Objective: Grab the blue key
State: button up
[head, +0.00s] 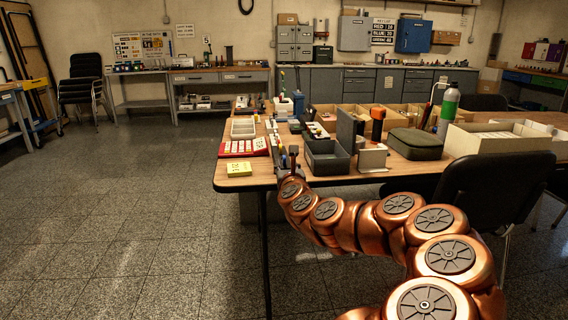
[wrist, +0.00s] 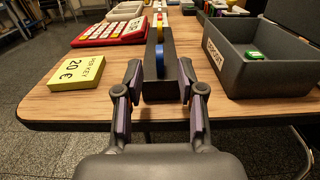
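A blue key (wrist: 160,61), seen edge-on as a rounded blue piece, stands upright in a long dark holder (wrist: 175,46) in the wrist view. A yellow key (wrist: 160,33) stands behind it in the same holder. My gripper (wrist: 158,76) is open, with its two fingers apart at the near end of the holder. The blue key lies between and just beyond the fingertips, with no clear contact. In the head view my gripper (head: 289,161) is at the table's near left edge; the blue key cannot be made out there.
A dark grey box (wrist: 232,60) with a green item (wrist: 254,54) inside stands to the right. A yellow price note (wrist: 76,73) and a red board with white labels (wrist: 113,31) lie left on the wooden table (wrist: 50,105). A black chair (head: 490,190) stands at right.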

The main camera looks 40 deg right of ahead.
aim_at(284, 161)
jog(key=shift+b+x, duration=0.5)
jog(key=shift+x, duration=1.95)
grip_shut()
